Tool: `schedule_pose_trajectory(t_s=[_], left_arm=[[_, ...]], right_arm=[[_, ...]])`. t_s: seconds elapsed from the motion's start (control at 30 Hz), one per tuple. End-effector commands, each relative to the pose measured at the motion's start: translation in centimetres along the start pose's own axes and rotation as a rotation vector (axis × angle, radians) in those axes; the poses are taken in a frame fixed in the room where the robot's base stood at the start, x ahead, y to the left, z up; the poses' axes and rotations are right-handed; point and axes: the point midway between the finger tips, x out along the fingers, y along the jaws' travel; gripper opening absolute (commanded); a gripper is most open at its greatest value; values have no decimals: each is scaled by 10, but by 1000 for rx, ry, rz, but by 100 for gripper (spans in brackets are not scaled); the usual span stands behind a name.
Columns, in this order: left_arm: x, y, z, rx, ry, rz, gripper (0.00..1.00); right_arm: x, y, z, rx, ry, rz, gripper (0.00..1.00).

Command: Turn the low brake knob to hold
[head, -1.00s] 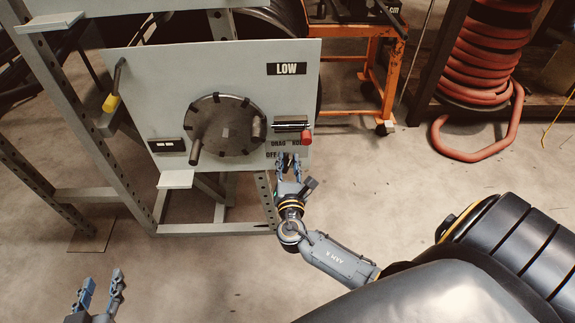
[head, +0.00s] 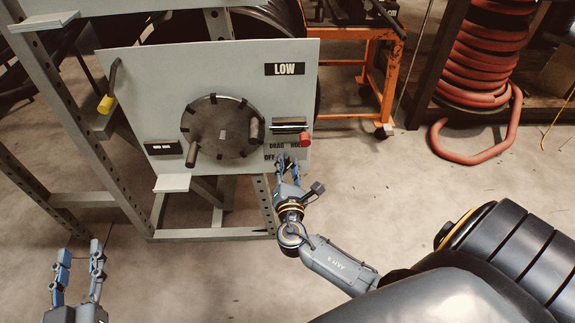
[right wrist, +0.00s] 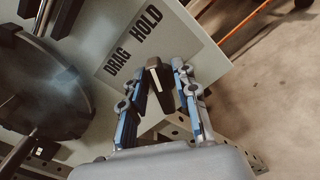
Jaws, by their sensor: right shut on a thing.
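The low brake knob (right wrist: 160,88) is a dark block with a pale stripe on the grey panel (head: 150,80), below the DRAG and HOLD labels. In the head view it is mostly hidden by my right gripper (head: 288,165), at the panel's lower right. My right gripper (right wrist: 160,90) has its fingers on both sides of the knob and is shut on it. In the right wrist view the stripe is tilted; I cannot tell for certain which label it marks. My left gripper (head: 80,255) is open and empty at the lower left, away from the panel.
A dark round wheel with handles (head: 222,127) is left of the knob. A red-ended lever (head: 304,139) sits just above. A yellow-handled lever (head: 106,103) is on the left side. A metal frame (head: 60,110) supports the panel.

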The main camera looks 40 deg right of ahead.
Motion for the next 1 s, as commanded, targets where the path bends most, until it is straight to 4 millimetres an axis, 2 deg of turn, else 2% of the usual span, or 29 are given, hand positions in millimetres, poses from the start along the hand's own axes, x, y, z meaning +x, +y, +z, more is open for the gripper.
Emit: schedule_pose_trajectory(t_s=[0.03,0.07,0.37,0.47,0.57,0.8,1.0], left_arm=[[0,0,0,0,0,0,39],[0,0,0,0,0,0,39],[0,0,1,0,-3,-1,39],[0,0,1,0,-4,-1,39],[0,0,1,0,-3,-1,39],[0,0,1,0,-3,0,39],[0,0,1,0,-3,0,39]], right_arm=[[-1,0,-2,2,4,-1,31],[-1,0,-2,2,4,-1,37],[-1,0,-1,0,1,-1,37],[-7,-1,-1,-1,3,-1,37],[-20,-1,-1,0,3,-1,37],[-72,-1,-2,0,6,-2,37],[-106,-1,-1,1,4,-2,37]])
